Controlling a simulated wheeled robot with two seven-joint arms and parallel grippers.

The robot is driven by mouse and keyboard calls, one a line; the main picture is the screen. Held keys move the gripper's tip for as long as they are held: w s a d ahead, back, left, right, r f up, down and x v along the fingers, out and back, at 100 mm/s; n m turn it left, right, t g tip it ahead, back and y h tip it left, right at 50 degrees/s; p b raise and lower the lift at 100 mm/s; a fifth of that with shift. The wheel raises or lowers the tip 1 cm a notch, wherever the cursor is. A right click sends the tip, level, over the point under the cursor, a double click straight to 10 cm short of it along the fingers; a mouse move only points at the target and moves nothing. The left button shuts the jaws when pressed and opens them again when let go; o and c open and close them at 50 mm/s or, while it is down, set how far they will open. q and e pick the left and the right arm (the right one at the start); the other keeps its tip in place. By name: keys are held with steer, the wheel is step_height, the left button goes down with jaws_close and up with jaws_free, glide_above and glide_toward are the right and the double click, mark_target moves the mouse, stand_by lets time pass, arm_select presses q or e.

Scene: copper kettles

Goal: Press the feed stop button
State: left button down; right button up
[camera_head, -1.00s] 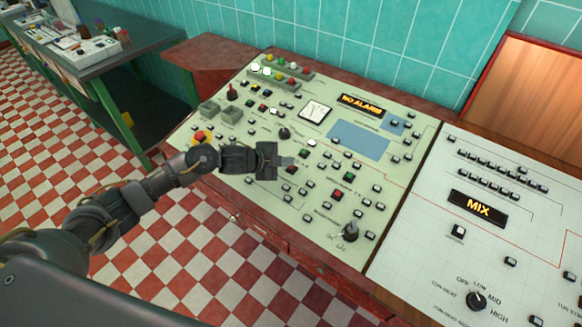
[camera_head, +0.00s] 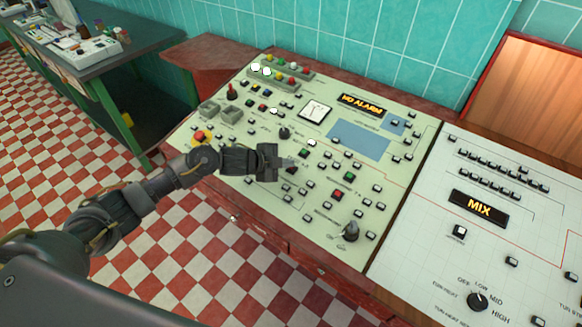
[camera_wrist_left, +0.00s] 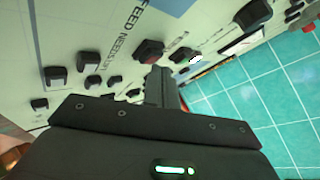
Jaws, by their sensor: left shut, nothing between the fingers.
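My left gripper (camera_head: 288,163) is shut and empty, its fingertips low over the middle of the pale control panel (camera_head: 240,183). A red button (camera_head: 292,170) sits right at the fingertips in the head view; whether they touch it I cannot tell. In the left wrist view the shut fingers (camera_wrist_left: 160,86) point at the panel, and a red button (camera_wrist_left: 150,50) shows just beyond them. Large lettering beginning "FEED" is printed near it. Another red button (camera_head: 337,194) lies further right. The small button labels are too small to read, so which is the feed stop is unclear.
Black buttons, a green button (camera_head: 303,154), a dark knob (camera_head: 284,132) and a rotary switch (camera_head: 351,231) surround the fingers. A white panel (camera_head: 420,240) with a "MIX" display (camera_head: 478,208) adjoins on the right.

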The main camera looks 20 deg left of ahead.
arm_select(q)
steer(key=shift+f, duration=0.4)
steer(key=shift+r, duration=0.1)
stand_by(0.4)
steer(key=shift+s+r+p, duration=0.1)
steer(key=shift+r+p, duration=0.55)
steer(key=shift+r, duration=0.05)
steer(key=shift+r, duration=0.15)
steer(key=r+p, duration=0.2)
steer(key=s+r+p, duration=0.1)
steer(key=r+p, duration=0.1)
steer(key=p, duration=0.1)
steer(key=shift+a+r, duration=0.2)
steer(key=shift+r, duration=0.1)
steer(key=shift+w, duration=0.1)
stand_by(0.3)
